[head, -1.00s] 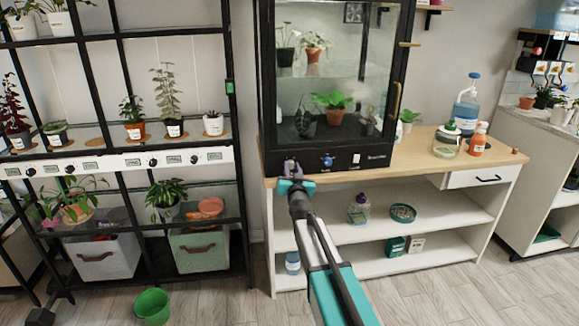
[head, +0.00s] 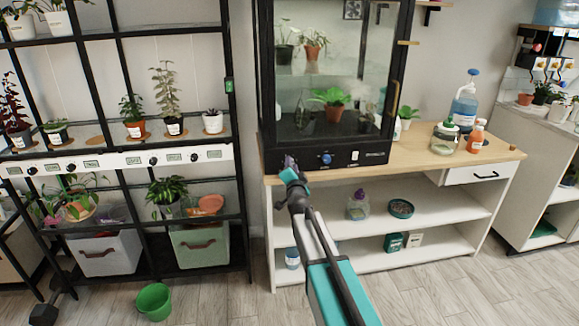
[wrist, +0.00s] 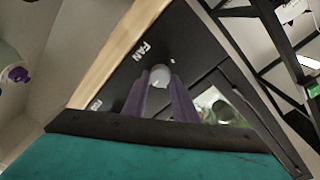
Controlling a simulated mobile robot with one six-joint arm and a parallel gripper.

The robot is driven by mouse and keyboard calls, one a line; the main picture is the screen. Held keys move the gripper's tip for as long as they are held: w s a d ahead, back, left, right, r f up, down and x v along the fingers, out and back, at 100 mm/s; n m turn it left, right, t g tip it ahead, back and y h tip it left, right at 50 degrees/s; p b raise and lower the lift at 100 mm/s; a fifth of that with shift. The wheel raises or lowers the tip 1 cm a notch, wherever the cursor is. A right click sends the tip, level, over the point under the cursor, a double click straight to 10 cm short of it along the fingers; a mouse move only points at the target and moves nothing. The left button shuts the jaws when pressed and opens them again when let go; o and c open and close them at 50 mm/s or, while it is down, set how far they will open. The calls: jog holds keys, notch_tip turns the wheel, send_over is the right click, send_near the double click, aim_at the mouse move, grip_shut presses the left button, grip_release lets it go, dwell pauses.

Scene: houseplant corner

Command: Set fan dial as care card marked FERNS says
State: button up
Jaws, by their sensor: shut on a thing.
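My gripper (wrist: 160,100) is shut on the fan dial (wrist: 159,75), a pale round knob on the black front panel of the glass plant cabinet. White lettering reading FAN stands beside the knob in the wrist view. In the head view my gripper (head: 290,163) reaches the left end of the panel and hides the dial. The knob's pointer and setting cannot be made out. No card marked FERNS can be read in these frames.
The glass cabinet (head: 262,100) stands on a wooden-topped bench (head: 420,152). A blue knob (head: 326,159) and a white switch (head: 355,156) sit right of my gripper. A black plant rack (head: 240,200) stands left, and a green bucket (head: 154,300) is on the floor.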

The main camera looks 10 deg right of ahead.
jog(key=shift+a+f, duration=0.2)
jog(key=shift+f, duration=0.05)
jog(key=o, duration=1)
jog(key=shift+o, duration=0.2)
jog(key=shift+r, duration=0.15)
jog(key=shift+s, duration=0.1)
jog(key=s+a, duration=0.1)
jog(key=s, duration=1.2)
jog(key=shift+s, duration=0.3)
jog(key=shift+d, duration=0.1)
